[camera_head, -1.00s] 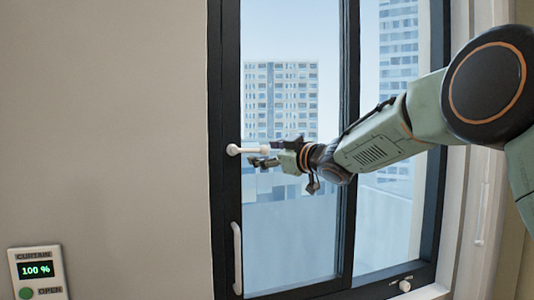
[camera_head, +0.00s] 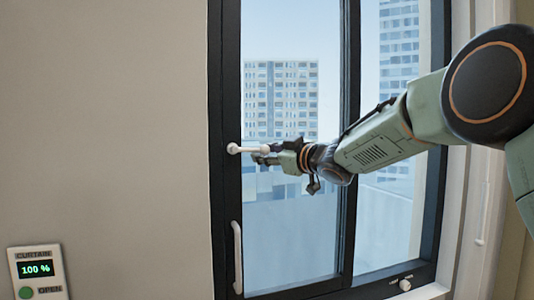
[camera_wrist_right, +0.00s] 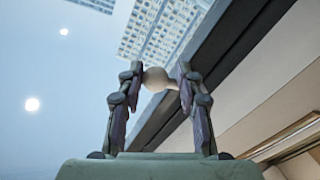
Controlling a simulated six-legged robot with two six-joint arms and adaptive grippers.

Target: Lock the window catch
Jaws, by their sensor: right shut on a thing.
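The window catch (camera_head: 236,149) is a small white lever on the dark left frame of the window. Its arm points right, level, across the glass. My right gripper (camera_head: 265,154) reaches in from the right and is shut on the catch's free end. In the right wrist view, the catch's round pale knob (camera_wrist_right: 156,78) sits between the two fingers of the gripper (camera_wrist_right: 160,82). My left gripper is not in view.
A white vertical pull handle (camera_head: 238,258) is on the same frame below the catch. A small white knob (camera_head: 405,285) sits on the lower right sill. A curtain panel (camera_head: 37,272) reading 100 % is on the wall at left.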

